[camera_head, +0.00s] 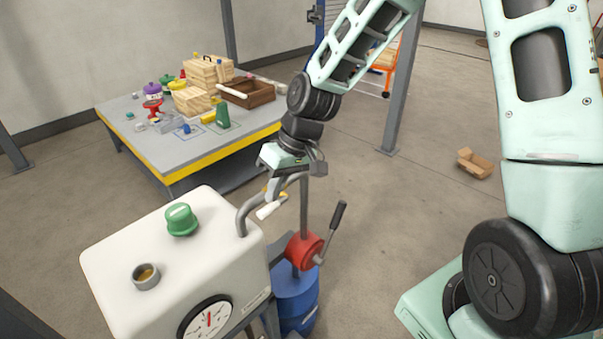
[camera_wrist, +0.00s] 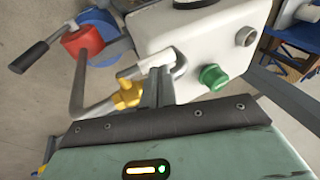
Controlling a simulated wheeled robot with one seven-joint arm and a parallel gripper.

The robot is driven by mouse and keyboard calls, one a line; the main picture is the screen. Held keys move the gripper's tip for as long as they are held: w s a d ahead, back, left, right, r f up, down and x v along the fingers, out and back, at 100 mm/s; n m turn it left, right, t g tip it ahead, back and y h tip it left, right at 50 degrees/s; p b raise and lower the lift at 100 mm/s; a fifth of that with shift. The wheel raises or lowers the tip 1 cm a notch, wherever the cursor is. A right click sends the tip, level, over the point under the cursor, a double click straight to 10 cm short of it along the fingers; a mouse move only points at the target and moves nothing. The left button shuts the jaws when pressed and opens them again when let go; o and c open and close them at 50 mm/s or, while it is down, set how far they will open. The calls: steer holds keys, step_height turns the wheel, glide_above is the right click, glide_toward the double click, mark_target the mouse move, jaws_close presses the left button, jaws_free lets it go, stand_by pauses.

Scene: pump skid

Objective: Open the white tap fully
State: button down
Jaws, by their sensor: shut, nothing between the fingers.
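The white tap lever (camera_head: 268,210) is on the pipe at the right side of the white tank, under my gripper (camera_head: 274,192). In the wrist view the white lever (camera_wrist: 158,60) lies just beyond the fingertips, near the yellow tap body (camera_wrist: 127,94). The yellow body is mostly hidden behind my gripper in the head view. My gripper's fingers (camera_wrist: 158,88) are shut together and hold nothing. They are very close to the lever; I cannot tell whether they touch it. Part of the lever's joint with the tap is hidden by the fingers.
The white tank (camera_head: 108,263) carries a green cap (camera_head: 181,219), a grey port (camera_head: 146,277) and a gauge (camera_head: 206,319). A red pump (camera_head: 303,250) with a black-gripped crank stands close right, above a blue drum (camera_head: 294,298). A cluttered table (camera_head: 150,158) is behind.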

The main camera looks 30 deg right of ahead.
steer(key=shift+r+p, duration=0.85)
steer(key=b+v, duration=0.1)
steer(key=v, duration=1.6)
steer(key=shift+d+r, duration=0.15)
steer(key=s+a+f+n+h+b, duration=0.1)
steer(key=s+a+f, duration=0.3)
steer(key=s, duration=0.3)
steer(key=s+a+f+n+h+b, duration=0.1)
steer(key=s+a+f+n, duration=0.1)
steer(key=s+a+f, duration=0.2)
steer(key=s+a+f+n+g+h+b, duration=0.1)
steer(key=s+a+f, duration=0.3)
steer(key=s, duration=0.6)
steer(key=shift+s+a+n+h, duration=0.25)
steer(key=shift+a+n+h, duration=0.05)
steer(key=shift+a+h, duration=0.1)
